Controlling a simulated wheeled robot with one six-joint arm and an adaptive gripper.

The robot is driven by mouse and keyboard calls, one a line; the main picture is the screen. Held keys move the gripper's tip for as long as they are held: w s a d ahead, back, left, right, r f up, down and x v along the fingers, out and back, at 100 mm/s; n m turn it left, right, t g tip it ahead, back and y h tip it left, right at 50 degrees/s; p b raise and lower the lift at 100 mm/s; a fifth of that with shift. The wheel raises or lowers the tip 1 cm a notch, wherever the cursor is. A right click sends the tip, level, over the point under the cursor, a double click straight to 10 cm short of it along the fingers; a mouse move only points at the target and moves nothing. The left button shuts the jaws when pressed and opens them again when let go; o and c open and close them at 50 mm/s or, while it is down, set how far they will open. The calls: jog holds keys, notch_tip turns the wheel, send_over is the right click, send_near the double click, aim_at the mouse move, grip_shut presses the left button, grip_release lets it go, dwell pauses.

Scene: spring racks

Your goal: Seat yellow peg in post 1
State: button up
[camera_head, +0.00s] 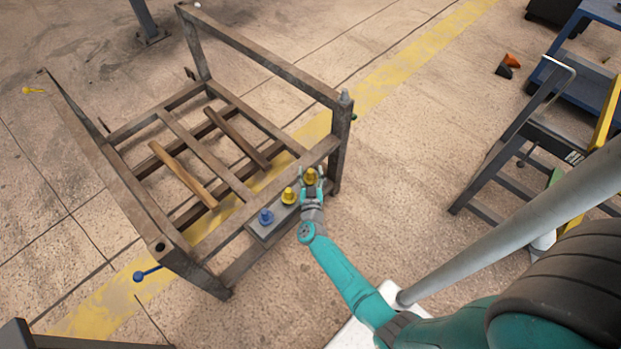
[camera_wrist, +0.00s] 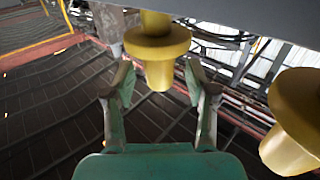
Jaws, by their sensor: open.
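Two yellow pegs stand on a grey ledge on the near side of the rack in the head view: one nearer (camera_head: 289,196) and one farther right (camera_head: 310,176). My gripper (camera_head: 311,177) is at the farther one. In the wrist view this yellow peg (camera_wrist: 157,45) shows between the two spread fingers of my gripper (camera_wrist: 160,80), with gaps on both sides. The other yellow peg (camera_wrist: 296,122) is to the right, outside the fingers. The rack's near corner post (camera_head: 160,246) has a dark open hole in its top. I cannot tell which post is post 1.
A blue peg (camera_head: 266,216) stands on the ledge (camera_head: 258,234) beside the yellow ones. A grey piece (camera_head: 345,97) tops the right post. A blue-knobbed pin (camera_head: 145,274) sticks out near the near post. A step ladder (camera_head: 510,150) stands right; floor between is clear.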

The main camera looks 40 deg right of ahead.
jog(key=shift+w+d, duration=0.2)
grip_shut()
jog(key=shift+r, duration=0.1)
